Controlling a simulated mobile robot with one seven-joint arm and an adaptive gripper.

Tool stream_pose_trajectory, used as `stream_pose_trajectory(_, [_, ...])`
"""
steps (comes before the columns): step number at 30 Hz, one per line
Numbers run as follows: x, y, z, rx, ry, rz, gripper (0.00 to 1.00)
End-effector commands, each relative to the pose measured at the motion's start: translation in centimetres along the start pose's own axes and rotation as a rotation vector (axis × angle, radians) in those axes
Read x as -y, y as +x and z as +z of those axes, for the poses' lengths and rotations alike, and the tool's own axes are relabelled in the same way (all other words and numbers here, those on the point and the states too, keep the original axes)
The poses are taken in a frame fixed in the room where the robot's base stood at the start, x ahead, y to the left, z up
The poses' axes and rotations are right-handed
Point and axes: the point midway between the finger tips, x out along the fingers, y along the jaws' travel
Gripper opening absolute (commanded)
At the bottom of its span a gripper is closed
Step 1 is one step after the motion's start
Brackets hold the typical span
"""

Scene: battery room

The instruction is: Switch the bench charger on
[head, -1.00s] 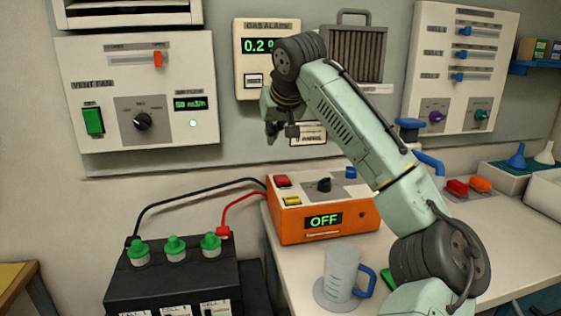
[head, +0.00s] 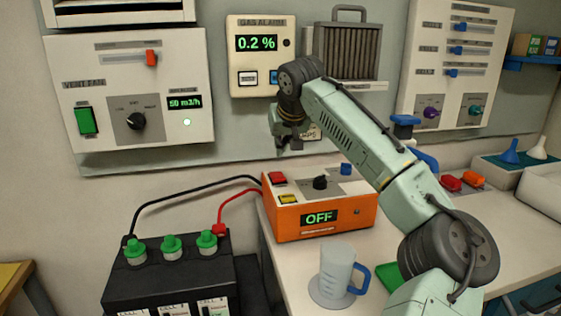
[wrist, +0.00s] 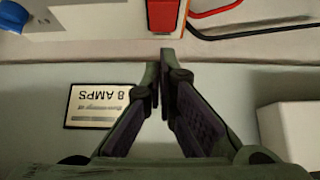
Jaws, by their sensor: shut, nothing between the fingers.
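The bench charger (head: 290,223) is an orange box with a pale top on the bench. Its display (head: 319,218) reads OFF in green. On its top are a red switch (head: 277,179), a yellow button (head: 288,199), a black knob (head: 320,183) and a blue part (head: 346,169). My gripper (head: 287,152) is above the charger's back edge, apart from it, near the wall. In the wrist view my gripper (wrist: 164,60) is shut and empty, with its tips pointing toward the red switch (wrist: 163,15).
A black battery (head: 170,277) with green caps stands left, joined to the charger by black and red cables. A measuring jug (head: 338,268) stands in front of the charger. A vent fan panel (head: 130,90) and gas alarm (head: 258,85) hang behind. A sign (wrist: 102,107) reads 8 AMPS.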

Motion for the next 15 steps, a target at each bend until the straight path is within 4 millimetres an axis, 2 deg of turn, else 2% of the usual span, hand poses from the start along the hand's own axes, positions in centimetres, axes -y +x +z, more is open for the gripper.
stream_pose_trajectory(4, [0.0,2.9,-0.2,0.001,0.000,0.001,0.00])
stream_pose_trajectory(6, [-0.1,3.7,0.8,0.001,0.000,0.003,0.00])
stream_pose_trajectory(15, [-0.1,5.7,2.7,-0.001,0.001,0.000,0.00])
